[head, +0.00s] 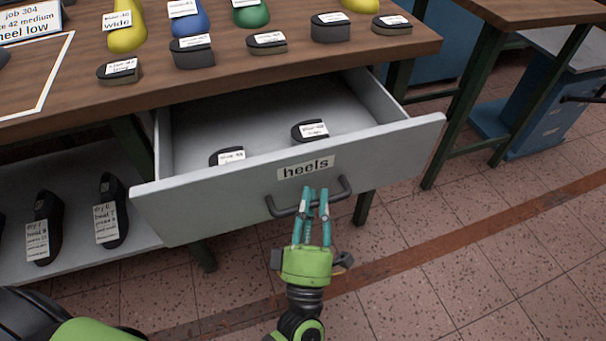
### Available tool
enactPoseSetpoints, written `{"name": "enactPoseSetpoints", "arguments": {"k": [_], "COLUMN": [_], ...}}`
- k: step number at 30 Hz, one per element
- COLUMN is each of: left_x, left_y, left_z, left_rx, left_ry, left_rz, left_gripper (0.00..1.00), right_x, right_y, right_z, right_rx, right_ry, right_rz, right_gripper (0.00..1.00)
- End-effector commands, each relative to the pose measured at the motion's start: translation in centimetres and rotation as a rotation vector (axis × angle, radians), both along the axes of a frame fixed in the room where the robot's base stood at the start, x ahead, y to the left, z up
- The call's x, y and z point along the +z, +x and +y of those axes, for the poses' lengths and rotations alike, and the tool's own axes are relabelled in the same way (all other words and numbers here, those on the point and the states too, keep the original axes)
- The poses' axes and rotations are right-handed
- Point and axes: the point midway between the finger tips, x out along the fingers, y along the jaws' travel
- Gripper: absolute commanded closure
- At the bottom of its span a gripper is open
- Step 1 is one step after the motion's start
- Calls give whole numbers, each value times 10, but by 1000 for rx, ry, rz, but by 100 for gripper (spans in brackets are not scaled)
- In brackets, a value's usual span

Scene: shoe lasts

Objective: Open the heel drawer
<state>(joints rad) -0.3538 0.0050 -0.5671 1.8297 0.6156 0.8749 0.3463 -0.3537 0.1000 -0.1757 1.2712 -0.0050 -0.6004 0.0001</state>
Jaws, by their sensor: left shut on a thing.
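The grey heel drawer (390,160) hangs under the wooden bench top and stands well out from it, so its inside shows. Its front carries a white label reading "heels" and a dark bar handle (280,212). My left gripper (315,192) is shut on the handle at its middle, with its teal fingers pointing up toward the drawer front. Two dark heel pieces with white tags, one on the left (228,156) and one on the right (310,130), lie in the drawer. The front wall partly hides the left one. My right gripper is not in view.
The bench top (160,98) holds several dark heel pieces and coloured lasts, plus a job card (30,22) at the far left. A lower shelf (80,240) at left holds dark tagged lasts. Another table stands at right. The tiled floor in front is clear.

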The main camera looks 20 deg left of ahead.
Motion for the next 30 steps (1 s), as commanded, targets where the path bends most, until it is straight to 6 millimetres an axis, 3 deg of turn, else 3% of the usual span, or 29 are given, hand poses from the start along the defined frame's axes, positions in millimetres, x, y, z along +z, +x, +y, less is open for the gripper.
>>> {"name": "enactPoseSetpoints", "arguments": {"k": [3, 9, 24, 25, 26, 30], "left_x": [-1, -1, 0, 0, 0, 0], "left_y": [-17, -33, -39, -39, -39, -39], "left_z": [-11, -22, -26, -26, -26, -26], "left_rx": [1, 1, 2, 2, 2, 1], "left_ry": [0, 0, 1, 1, 1, 0], "left_rz": [4, 2, 0, 0, 0, 0], "left_gripper": [100, 100, 100, 75, 68, 68], "right_x": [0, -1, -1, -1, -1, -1], "right_y": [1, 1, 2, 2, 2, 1], "right_z": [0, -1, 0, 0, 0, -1], "right_rx": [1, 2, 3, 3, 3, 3], "right_ry": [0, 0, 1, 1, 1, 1], "right_rz": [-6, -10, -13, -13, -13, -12], "right_gripper": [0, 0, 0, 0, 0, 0]}}
